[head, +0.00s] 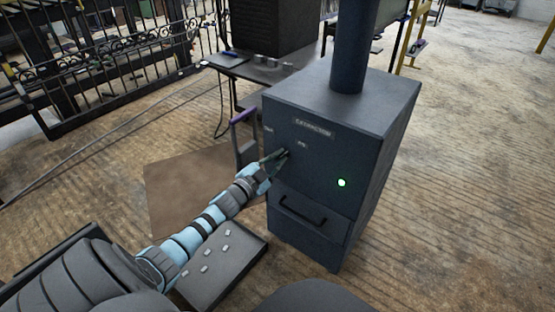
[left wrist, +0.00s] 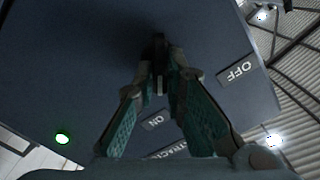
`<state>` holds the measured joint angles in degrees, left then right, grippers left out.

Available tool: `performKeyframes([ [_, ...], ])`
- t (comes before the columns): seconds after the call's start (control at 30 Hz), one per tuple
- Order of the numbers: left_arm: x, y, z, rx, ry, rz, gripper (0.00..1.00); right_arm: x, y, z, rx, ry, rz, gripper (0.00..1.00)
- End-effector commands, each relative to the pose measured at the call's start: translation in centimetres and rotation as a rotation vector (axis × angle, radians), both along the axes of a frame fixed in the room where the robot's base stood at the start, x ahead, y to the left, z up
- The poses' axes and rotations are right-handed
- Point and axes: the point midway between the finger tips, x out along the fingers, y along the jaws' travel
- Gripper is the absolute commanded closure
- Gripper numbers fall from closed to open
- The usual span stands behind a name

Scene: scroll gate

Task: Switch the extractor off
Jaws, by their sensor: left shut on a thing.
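The extractor (head: 320,215) is a dark blue-grey cabinet with a thick pipe on top and a nameplate (head: 314,127). A green lamp (head: 341,183) glows on its front; the lamp (left wrist: 62,138) is also lit in the left wrist view. My left gripper (head: 283,155) is at the front panel, its fingers closed around a small dark switch (left wrist: 158,48), which the fingers largely hide. An OFF label (left wrist: 237,70) and an ON label (left wrist: 155,121) lie on different sides of the switch. I cannot tell which label the switch points to. My right gripper is not in view.
A drawer handle (head: 302,211) sticks out below the panel. A shallow tray (head: 250,268) with several small pale pieces lies under my left arm. A brown mat (head: 180,195) is on the floor. A table (head: 240,68) stands behind; the floor to the right is clear.

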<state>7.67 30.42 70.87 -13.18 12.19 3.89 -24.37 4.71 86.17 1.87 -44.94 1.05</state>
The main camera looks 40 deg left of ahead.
Motion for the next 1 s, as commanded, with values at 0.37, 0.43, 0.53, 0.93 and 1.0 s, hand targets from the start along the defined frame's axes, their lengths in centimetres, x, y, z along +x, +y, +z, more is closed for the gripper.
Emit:
performKeyframes([
  [0.37, 0.0, 0.1, 0.3, -0.177, -0.002, 0.000, 1.00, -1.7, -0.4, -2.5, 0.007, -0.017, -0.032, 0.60],
  [0.43, 0.0, 0.1, 0.4, -0.236, -0.004, 0.001, 1.00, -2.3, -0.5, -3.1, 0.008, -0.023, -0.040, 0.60],
  [0.53, 0.0, 0.1, 0.4, -0.326, -0.005, 0.000, 1.00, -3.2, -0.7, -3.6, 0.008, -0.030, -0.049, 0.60],
  [0.93, 0.0, 0.3, 0.2, -0.706, -0.014, 0.001, 1.00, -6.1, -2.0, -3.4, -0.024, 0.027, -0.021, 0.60],
  [1.0, 0.0, 0.3, 0.2, -0.773, -0.016, 0.001, 1.00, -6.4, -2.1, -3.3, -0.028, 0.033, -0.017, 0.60],
])
